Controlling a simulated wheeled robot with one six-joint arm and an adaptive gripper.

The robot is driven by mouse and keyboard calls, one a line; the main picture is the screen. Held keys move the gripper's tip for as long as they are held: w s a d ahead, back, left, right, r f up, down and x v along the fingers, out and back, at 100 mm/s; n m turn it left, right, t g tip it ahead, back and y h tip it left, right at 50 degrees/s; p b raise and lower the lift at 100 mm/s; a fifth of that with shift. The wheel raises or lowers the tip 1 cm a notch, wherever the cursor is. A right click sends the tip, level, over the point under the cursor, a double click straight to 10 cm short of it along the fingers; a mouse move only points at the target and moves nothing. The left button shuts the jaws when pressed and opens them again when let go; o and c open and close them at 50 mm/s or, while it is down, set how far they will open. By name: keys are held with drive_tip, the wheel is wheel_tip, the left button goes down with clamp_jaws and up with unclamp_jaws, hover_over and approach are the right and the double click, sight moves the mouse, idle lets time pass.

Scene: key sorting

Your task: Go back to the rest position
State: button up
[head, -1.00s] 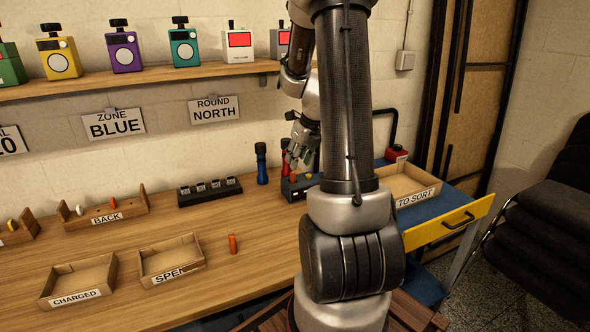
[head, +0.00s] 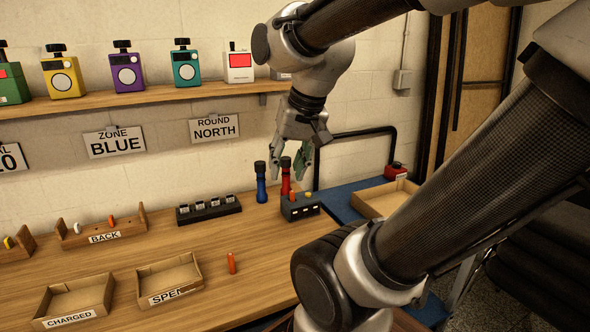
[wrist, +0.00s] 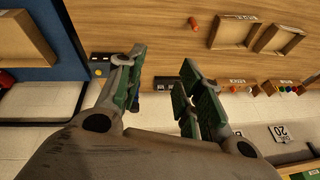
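My gripper (head: 293,165) hangs over the back of the wooden workbench (head: 235,285) in the head view, fingers pointing down. It is near the red flashlight (head: 285,182) and above the small dark box (head: 300,207) with coloured tops. In the wrist view my gripper (wrist: 163,62) has its two green-padded fingers spread, with nothing held between them. Whether a finger touches the red flashlight I cannot tell. A blue flashlight (head: 261,184) stands upright just left.
A shelf (head: 150,100) with coloured devices runs along the wall. A black rack (head: 208,209), trays marked CHARGED (head: 68,321) and SPENT (head: 170,296), and an orange battery (head: 231,264) are on the bench. An open tray (head: 385,199) is on the blue surface at right.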

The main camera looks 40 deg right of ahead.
drive_tip(key=s+n, duration=0.1)
drive_tip(key=n, duration=0.1)
drive_tip(key=s+n, duration=0.2)
drive_tip(key=n, duration=0.1)
drive_tip(key=shift+s+a, duration=0.2)
drive_tip(key=shift+a, duration=0.2)
idle(1.5)
